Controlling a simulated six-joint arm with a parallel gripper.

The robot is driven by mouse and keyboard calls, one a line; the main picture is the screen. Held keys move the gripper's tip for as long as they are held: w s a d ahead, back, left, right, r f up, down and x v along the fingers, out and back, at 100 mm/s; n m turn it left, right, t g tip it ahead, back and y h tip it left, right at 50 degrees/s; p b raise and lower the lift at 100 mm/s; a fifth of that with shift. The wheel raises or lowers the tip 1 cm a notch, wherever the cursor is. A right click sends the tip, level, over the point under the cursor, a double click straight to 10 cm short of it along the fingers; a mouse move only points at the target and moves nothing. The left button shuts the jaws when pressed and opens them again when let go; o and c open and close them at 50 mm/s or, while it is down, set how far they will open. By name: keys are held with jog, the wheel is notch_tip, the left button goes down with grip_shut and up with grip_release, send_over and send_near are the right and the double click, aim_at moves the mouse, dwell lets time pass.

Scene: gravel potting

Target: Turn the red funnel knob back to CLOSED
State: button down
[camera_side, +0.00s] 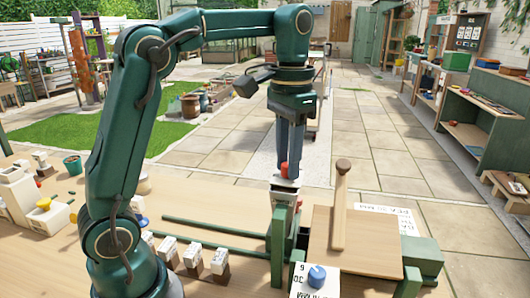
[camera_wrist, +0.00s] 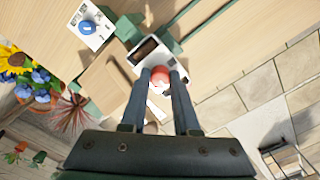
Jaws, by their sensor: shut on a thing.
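The red funnel knob (camera_side: 284,170) sits on a small white housing on top of a green stand. In the wrist view the knob (camera_wrist: 160,75) shows between my fingertips. My gripper (camera_side: 287,168) points down from above and is shut on the knob, with one finger on each side. The white housing (camera_wrist: 148,52) has a dark opening beside the knob. The knob's pointer and its markings are mostly hidden by my fingers, so I cannot tell which setting it is at.
A blue knob (camera_side: 317,275) on a white labelled plate stands in front. Green rails (camera_side: 215,238) and small white-topped blocks (camera_side: 193,255) lie left. Flowers (camera_wrist: 38,78) show in the wrist view.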

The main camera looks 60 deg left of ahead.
jog(key=c, duration=0.6)
grip_release()
jog(key=shift+c, duration=0.2)
jog(key=shift+w+r, duration=0.1)
jog(key=shift+r, duration=2.45)
jog(key=shift+r, duration=0.1)
